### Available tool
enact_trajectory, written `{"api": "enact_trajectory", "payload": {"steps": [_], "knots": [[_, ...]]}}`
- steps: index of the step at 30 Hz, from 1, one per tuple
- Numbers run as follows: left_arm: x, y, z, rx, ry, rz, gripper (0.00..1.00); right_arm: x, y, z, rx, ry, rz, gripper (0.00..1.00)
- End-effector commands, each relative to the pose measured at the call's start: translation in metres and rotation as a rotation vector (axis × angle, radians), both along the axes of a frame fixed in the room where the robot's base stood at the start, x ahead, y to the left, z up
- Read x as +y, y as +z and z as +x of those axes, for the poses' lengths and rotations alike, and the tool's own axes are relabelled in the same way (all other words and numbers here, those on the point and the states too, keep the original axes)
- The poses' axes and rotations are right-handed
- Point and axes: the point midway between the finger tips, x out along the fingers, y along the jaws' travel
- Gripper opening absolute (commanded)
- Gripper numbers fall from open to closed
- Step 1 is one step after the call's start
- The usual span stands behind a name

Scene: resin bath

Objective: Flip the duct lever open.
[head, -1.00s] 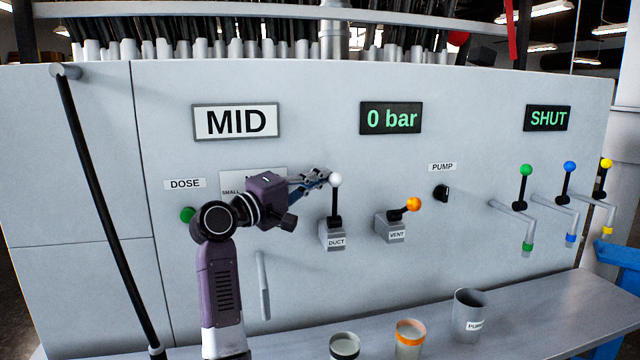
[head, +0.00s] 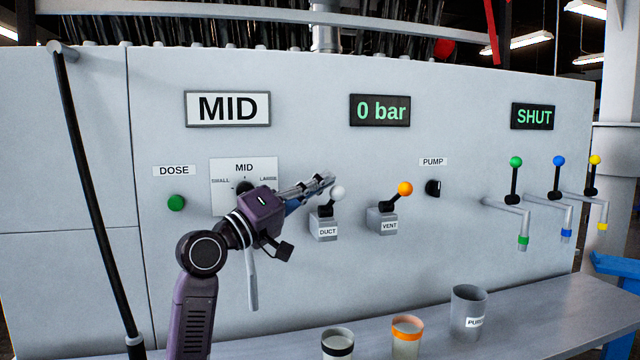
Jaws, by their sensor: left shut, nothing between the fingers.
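The duct lever has a white ball knob (head: 337,194) on a short dark stem, above a grey block labelled DUCT (head: 325,230). The lever leans to the right and sits low, much like the vent lever beside it. My left gripper (head: 328,180) is shut and empty, with its fingertips just above and left of the white knob. I cannot tell whether the fingertips touch the knob. The display at the right reads SHUT (head: 534,117). My right gripper is not in view.
The vent lever (head: 405,188) with an orange knob stands right of the duct lever. A pump knob (head: 433,188) is farther right, then several taps. A green dose button (head: 176,203) is at the left. Several cups, one grey (head: 468,312), stand on the shelf below.

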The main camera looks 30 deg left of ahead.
Motion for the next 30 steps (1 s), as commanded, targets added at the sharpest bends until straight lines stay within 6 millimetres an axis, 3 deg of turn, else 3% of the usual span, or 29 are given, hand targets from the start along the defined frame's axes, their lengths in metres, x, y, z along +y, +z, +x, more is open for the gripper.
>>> {"api": "enact_trajectory", "payload": {"steps": [30], "knots": [[-0.005, -0.015, -0.006, 0.010, -0.006, 0.002, 0.00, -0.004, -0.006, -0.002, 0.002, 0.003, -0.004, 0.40]]}}
